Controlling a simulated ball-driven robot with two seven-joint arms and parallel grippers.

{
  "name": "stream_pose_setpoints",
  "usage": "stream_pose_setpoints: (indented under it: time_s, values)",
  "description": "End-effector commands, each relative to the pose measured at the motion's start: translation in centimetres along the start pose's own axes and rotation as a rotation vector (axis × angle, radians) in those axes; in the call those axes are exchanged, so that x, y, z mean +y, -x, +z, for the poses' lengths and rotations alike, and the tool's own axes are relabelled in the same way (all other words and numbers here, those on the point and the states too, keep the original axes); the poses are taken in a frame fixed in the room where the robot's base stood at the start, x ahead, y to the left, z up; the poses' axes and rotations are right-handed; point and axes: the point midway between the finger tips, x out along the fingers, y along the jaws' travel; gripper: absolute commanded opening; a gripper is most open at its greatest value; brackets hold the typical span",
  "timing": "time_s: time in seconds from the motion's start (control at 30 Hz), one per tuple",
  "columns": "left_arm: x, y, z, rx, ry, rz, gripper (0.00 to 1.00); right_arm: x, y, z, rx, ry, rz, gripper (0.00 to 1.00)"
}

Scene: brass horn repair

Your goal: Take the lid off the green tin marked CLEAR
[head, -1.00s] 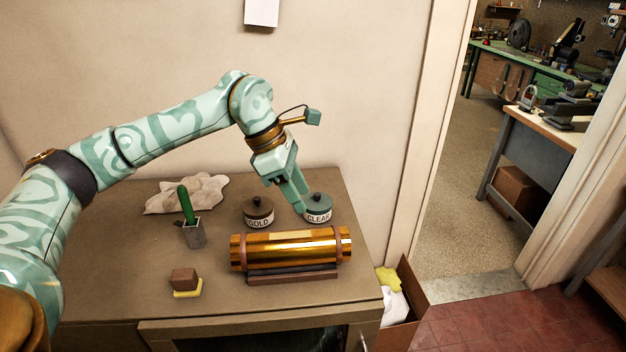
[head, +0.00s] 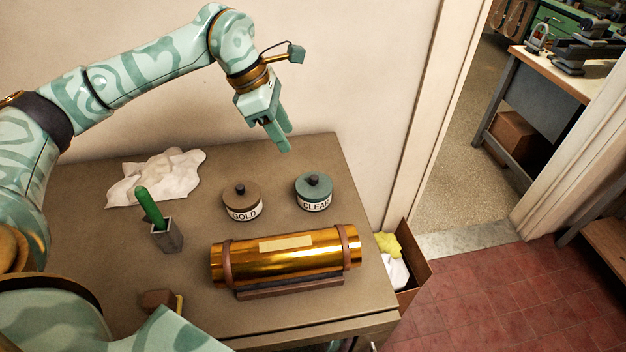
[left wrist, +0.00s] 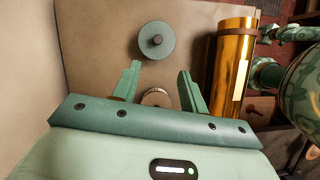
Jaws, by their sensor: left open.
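The green tin marked CLEAR (head: 313,194) stands on the brown bench top with its dark-knobbed lid (head: 313,183) on. In the left wrist view the green lid (left wrist: 157,40) shows from above, beyond the fingertips. My left gripper (head: 280,142) is open and empty, raised above and a little to the left of the green tin, touching nothing. Its fingers point down. In the left wrist view the brown tin marked GOLD (left wrist: 155,97) shows between and below the spread fingers. Parts of my other arm show low in the head view, but I cannot make out its gripper.
The GOLD tin (head: 242,202) stands just left of the green one. A brass tube (head: 285,256) lies on a cradle in front of both. A green-handled tool (head: 150,206) in a grey holder, a white cloth (head: 155,176) and a partly hidden brown block (head: 155,299) are to the left.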

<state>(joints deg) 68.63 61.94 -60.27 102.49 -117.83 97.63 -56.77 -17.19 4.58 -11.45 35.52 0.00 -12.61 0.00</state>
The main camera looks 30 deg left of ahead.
Motion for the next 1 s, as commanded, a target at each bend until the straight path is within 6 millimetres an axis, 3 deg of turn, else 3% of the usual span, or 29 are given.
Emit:
stream_pose_setpoints:
  time_s: [0.1,0.3,0.53,0.8,1.0]
  values:
    - [-0.1,-3.3,0.0,0.001,0.0,-0.005,0.43,0.0,-0.1,0.0,0.0,0.0,0.0,0.72]
    - [0.0,-7.1,0.1,-0.001,0.001,-0.001,0.43,0.0,-0.1,0.0,0.0,0.0,0.0,0.72]
    - [0.2,-9.1,0.2,-0.001,0.0,-0.001,0.43,0.0,0.0,0.0,0.0,0.0,0.0,0.72]
    - [0.5,-13.1,0.4,0.0,0.001,0.0,0.43,0.0,0.3,-0.1,0.001,0.0,0.0,0.72]
    - [0.6,-13.4,0.3,0.0,0.001,0.001,0.43,0.0,0.3,-0.1,0.001,0.0,0.0,0.72]
